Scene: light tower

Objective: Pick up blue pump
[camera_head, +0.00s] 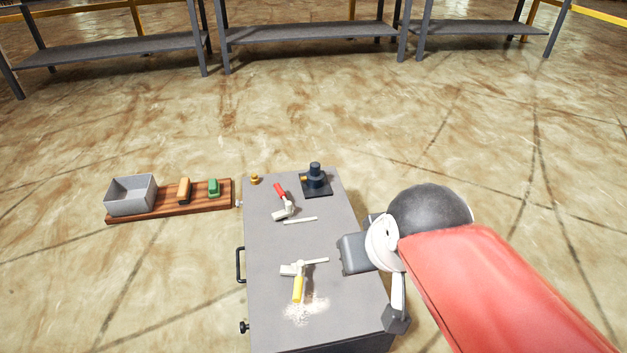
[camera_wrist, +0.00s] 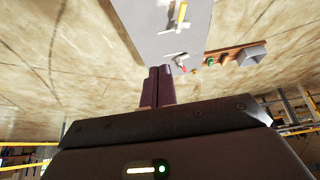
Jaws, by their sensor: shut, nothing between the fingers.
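The blue pump (camera_head: 315,178) is a dark blue, almost black upright cylinder on a square dark base, with a small orange part on its left side. It stands at the back right of the grey cabinet top (camera_head: 263,225). I cannot make it out in the wrist view. My gripper (camera_wrist: 158,72) has its two dark fingers together, with nothing between them. In the head view its grey body (camera_head: 354,253) is over the cabinet's right edge, nearer than the pump and apart from it; the fingertips are not clear there.
A red-handled tool (camera_head: 283,200) and a yellow-handled tool (camera_head: 298,286) lie on the cabinet, with pale crumbs near the yellow one. A small yellow piece (camera_head: 255,179) sits at the back left corner. Left is a wooden board (camera_head: 218,200) with a grey bin (camera_head: 130,196).

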